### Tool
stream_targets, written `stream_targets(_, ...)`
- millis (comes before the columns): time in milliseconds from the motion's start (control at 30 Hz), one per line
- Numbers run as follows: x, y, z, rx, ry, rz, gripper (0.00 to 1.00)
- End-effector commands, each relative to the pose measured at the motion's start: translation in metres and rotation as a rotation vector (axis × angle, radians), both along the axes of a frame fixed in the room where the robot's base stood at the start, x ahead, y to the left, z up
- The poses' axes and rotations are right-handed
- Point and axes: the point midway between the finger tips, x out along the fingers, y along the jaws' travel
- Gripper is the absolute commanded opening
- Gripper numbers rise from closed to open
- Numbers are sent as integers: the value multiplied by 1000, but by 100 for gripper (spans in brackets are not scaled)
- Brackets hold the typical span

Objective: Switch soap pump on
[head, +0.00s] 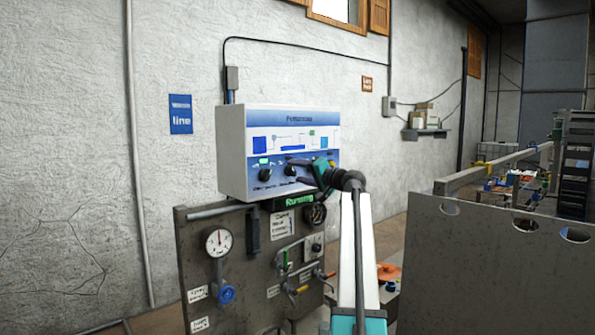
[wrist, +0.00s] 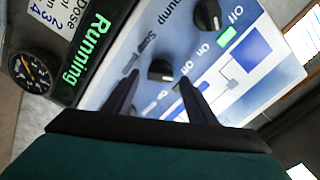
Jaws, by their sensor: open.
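The control box (head: 232,150) is a white cabinet on the wall with a blue-and-white front panel. Its right dark knob (head: 290,171) also shows in the wrist view (wrist: 160,70), by a label that seems to begin with "Soap". My gripper (head: 302,170) is open at this knob. In the wrist view its two dark fingers (wrist: 157,80) stand on either side of the knob, apart from each other. Whether they touch it is unclear. The knob's exact pointer direction is hard to read. The lower part of the panel is partly hidden by my gripper.
A left knob (head: 264,174), labelled as a pump, has a lit green lamp (wrist: 227,37) beside it. A green "Running" display (wrist: 88,48) sits below the box. A grey board (head: 200,250) below carries gauges, valves and levers. A grey panel (head: 490,270) stands at right.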

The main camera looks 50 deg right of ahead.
Motion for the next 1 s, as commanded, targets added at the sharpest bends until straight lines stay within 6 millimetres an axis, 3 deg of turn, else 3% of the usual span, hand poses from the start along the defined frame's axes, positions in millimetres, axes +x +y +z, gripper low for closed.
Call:
stream_targets(367, 4, -1, -1, 0, 0, -1, 52)
stream_targets(633, 4, -1, -1, 0, 0, -1, 10)
stream_targets(667, 2, 9, -1, 0, -1, -2, 10)
stream_targets(1000, 4, 0, -1, 43, -2, 2, 10)
